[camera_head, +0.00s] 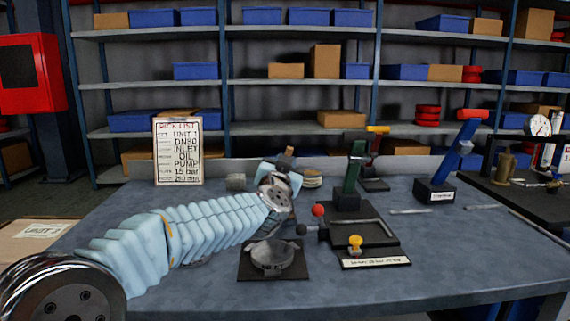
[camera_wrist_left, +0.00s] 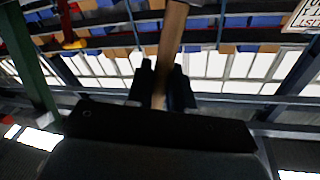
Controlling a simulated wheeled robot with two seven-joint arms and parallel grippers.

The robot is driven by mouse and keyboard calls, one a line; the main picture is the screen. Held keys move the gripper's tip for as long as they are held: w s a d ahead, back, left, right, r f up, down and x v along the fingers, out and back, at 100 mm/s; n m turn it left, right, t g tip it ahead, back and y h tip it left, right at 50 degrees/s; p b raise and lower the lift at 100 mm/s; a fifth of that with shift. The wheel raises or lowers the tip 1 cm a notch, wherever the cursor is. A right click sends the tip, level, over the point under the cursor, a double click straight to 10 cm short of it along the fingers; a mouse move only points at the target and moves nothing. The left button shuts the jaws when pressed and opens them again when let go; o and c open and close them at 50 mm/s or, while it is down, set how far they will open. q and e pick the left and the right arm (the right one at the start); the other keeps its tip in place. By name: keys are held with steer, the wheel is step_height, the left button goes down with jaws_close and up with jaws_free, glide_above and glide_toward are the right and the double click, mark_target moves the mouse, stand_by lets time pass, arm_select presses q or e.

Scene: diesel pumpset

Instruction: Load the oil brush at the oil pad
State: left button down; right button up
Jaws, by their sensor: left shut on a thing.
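My left gripper (camera_wrist_left: 163,92) is shut on a brown wooden handle (camera_wrist_left: 172,45), which I take to be the oil brush's. The handle stands up between the two dark fingers in the left wrist view; the bristles are not seen. In the head view the wrist hides most of the gripper, and a brown tip (camera_head: 289,151) shows just above it. The gripper is over the middle of the bench, behind a round grey metal dish (camera_head: 272,258) on a black square base. I cannot tell whether this dish is the oil pad. My right gripper is not in view.
A green press-like stand (camera_head: 351,180) on a black base stands right of the gripper, with a red-knobbed lever (camera_head: 318,210) near my wrist. A pick list board (camera_head: 179,152) stands at the back left. The bench's front right (camera_head: 450,260) is clear.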

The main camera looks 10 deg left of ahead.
arm_select(q)
step_height(320, 180, up, 3)
steer(key=p, duration=0.3)
steer(key=shift+f, duration=0.2)
step_height(320, 180, up, 2)
steer(key=shift+p, duration=0.35)
steer(key=shift+r, duration=1.2)
